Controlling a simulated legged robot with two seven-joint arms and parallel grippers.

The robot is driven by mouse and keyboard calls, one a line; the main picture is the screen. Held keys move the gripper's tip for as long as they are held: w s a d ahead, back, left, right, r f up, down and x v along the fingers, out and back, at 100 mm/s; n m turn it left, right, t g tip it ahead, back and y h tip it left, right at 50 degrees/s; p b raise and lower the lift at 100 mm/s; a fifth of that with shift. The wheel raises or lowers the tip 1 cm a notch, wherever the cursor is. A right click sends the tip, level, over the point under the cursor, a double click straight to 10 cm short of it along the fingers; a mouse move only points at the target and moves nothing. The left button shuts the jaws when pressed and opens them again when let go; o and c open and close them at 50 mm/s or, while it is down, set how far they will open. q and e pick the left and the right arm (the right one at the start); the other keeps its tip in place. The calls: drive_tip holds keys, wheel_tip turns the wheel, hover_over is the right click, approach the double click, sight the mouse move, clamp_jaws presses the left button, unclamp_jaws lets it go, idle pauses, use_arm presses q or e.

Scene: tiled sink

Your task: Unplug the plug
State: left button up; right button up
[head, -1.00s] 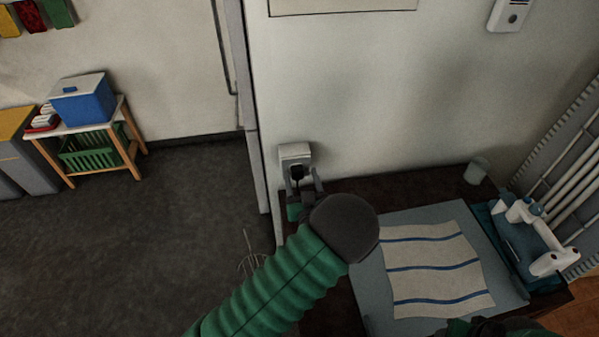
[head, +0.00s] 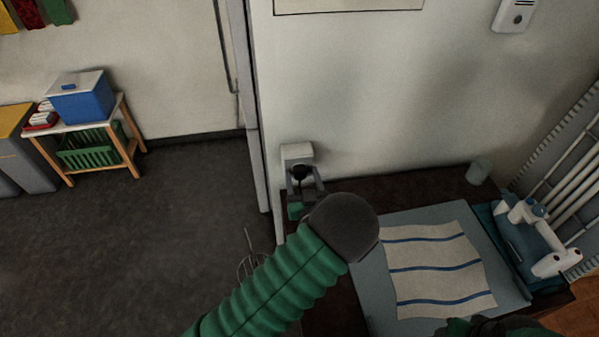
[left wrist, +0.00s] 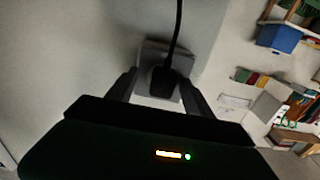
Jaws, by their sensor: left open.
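A black plug (head: 300,171) sits at a pale socket box (head: 297,151) on the wall, left of centre in the head view. In the left wrist view the plug (left wrist: 163,82) is against the socket plate (left wrist: 150,58), with its black cord running upward. My left gripper (head: 304,184) is in front of the socket. Its two fingers (left wrist: 158,88) stand open, one on each side of the plug. I cannot tell whether either finger touches it. My right gripper cannot be made out; a dark green and black shape shows at the bottom edge of the head view.
A counter holds a grey-blue board with a striped cloth (head: 436,268), a cup (head: 478,172) and a white device (head: 540,235) at right. A wire whisk-like object (head: 252,262) is left of my arm. Open floor lies further left.

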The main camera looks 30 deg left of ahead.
use_arm(q)
drive_tip(key=shift+a, duration=0.1)
drive_tip(key=shift+s, duration=0.1)
idle(0.3)
clamp_jaws()
idle(0.5)
drive_tip(key=v, duration=0.6)
drive_tip(key=shift+p, duration=0.35)
idle(0.6)
drive_tip(key=shift+d+r, duration=0.1)
drive_tip(key=shift+d, duration=0.1)
